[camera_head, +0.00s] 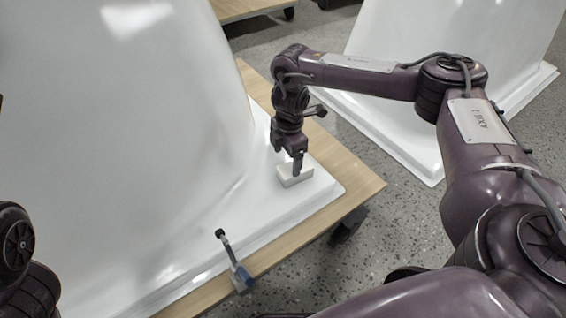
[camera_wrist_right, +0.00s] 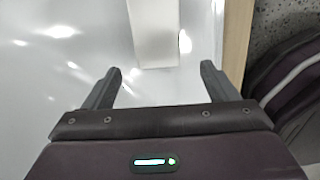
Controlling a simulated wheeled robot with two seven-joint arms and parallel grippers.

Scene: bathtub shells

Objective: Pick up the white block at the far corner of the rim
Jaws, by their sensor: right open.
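The white block (camera_head: 294,175) lies on the white rim of the bathtub shell (camera_head: 262,190), near the rim's corner. My right gripper (camera_head: 299,166) points down right at the block in the head view, and its fingers hide part of the block. In the right wrist view the block (camera_wrist_right: 154,35) lies ahead of the open fingers of my right gripper (camera_wrist_right: 160,85), roughly centred between them. The fingers are apart and nothing is held between them. The left gripper is not in view; only part of my left arm shows at the left edge.
A second white shell (camera_head: 385,120) stands behind my right arm. The speckled floor (camera_head: 390,225) is open on the right.

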